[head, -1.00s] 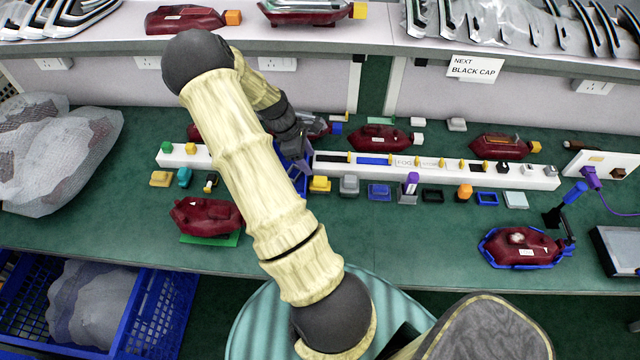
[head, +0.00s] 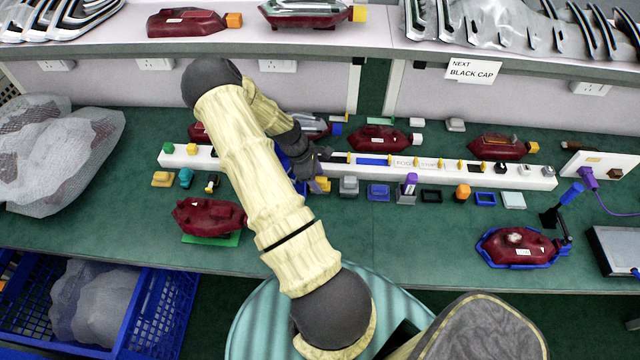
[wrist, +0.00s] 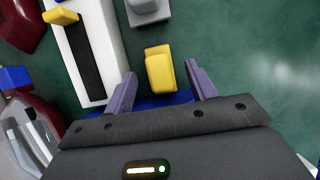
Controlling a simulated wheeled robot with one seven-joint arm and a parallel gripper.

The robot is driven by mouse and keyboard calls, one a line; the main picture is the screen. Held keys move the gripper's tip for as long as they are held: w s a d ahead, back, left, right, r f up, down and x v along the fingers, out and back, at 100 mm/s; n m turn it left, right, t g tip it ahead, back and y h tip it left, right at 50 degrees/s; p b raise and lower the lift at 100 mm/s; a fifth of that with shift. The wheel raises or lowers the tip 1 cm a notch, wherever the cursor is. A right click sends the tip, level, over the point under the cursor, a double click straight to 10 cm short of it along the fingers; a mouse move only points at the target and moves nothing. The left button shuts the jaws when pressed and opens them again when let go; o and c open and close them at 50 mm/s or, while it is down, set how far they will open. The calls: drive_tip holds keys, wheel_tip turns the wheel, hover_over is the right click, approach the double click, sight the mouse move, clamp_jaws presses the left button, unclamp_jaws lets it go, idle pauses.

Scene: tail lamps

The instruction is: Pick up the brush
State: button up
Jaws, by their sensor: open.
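No brush can be made out for certain. A slim dark and brown piece (head: 582,146) lies at the back right of the bench. A purple-topped upright piece (head: 411,180) stands in a small grey holder right of my gripper. It is too small to tell whether either is a brush. My gripper (head: 317,180) is low over the bench, in front of the long white rail (head: 540,178). In the wrist view my gripper (wrist: 160,88) is open, its purple fingers apart. A yellow block (wrist: 160,68) shows between and just beyond the fingertips; contact cannot be told.
Several small coloured blocks line the front of the rail, such as a grey one (head: 348,187) and a blue one (head: 378,192). Dark red lamps lie around it, one (head: 208,216) on a green plate.

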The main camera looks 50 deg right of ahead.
drive_tip(key=shift+x, duration=1.3)
drive_tip(key=c, duration=1.1)
